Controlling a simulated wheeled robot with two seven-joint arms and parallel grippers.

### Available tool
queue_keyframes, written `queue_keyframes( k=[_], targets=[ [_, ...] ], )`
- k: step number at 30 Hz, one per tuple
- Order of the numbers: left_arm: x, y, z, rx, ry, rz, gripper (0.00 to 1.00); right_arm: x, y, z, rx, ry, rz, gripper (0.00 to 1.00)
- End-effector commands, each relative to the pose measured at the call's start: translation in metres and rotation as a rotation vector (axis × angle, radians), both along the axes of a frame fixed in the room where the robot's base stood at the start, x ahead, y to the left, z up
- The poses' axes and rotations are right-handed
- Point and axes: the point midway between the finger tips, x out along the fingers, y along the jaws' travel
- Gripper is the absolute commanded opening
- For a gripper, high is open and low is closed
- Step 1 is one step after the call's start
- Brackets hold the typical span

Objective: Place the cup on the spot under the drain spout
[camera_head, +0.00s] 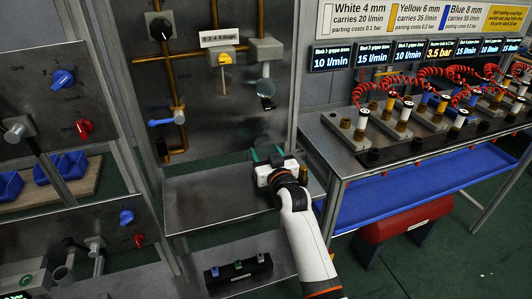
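My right gripper (267,153) reaches over the metal shelf (205,198) below the back panel. Its teal fingertips stand apart. A small grey shape shows between and behind them, but I cannot tell whether it is the cup or whether the fingers touch it. No cup shows clearly elsewhere. A clear bowl with a dark lower end (267,102), which may be the drain spout, hangs from a grey block (265,50) on the panel, above and behind the gripper. The spot under it is not clearly visible. My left gripper is not in view.
Brass pipes with a blue-handled valve (166,120) run down the panel on the left. A black block with coloured pieces (238,268) lies below the shelf. On the right, a bench (345,155) carries fittings with red coiled hoses. The shelf's left part is clear.

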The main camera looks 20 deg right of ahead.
Motion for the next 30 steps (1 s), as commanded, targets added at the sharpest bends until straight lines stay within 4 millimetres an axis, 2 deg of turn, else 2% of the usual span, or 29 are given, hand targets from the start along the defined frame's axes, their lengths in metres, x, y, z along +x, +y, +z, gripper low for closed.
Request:
queue_keyframes(
  k=[1,3,14,20,30],
  targets=[
    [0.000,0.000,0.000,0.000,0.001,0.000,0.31,0.000,0.000,0.000,0.000,0.001,0.000,0.65],
    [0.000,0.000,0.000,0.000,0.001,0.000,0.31,0.000,0.000,0.000,0.000,0.001,0.000,0.76],
    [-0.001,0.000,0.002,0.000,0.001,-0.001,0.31,-0.001,0.000,0.005,0.000,0.000,0.000,0.77],
    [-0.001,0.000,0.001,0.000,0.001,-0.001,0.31,-0.028,-0.001,0.002,0.000,0.002,0.000,0.77],
    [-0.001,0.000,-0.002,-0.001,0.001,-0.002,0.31,-0.097,-0.003,0.002,-0.001,0.003,0.001,0.77]
  ],
)
